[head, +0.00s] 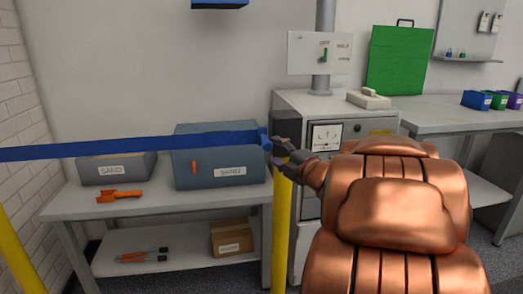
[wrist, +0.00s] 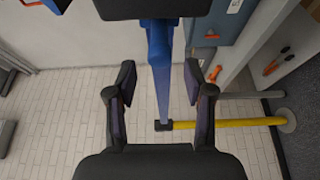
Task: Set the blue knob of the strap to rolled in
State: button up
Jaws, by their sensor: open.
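The blue strap (head: 110,145) is stretched out across the head view, from the left edge to the top of a yellow post (head: 281,225). The blue knob (head: 263,138) shows at the strap's right end, beside my gripper (head: 280,152), partly hidden. In the wrist view my gripper (wrist: 160,78) is open, with its two fingers apart on either side of the strap (wrist: 164,95). The strap runs down to a far yellow post (wrist: 225,123). I cannot tell whether a finger touches the knob.
A grey cabinet (head: 375,108) with a gauge is behind my gripper. A second bench (head: 440,118) is at right.

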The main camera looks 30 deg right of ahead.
aim_at(262, 140)
jog(key=shift+w+b, duration=0.55)
jog(key=shift+w, duration=3.3)
grip_shut()
jog(key=shift+a, duration=0.1)
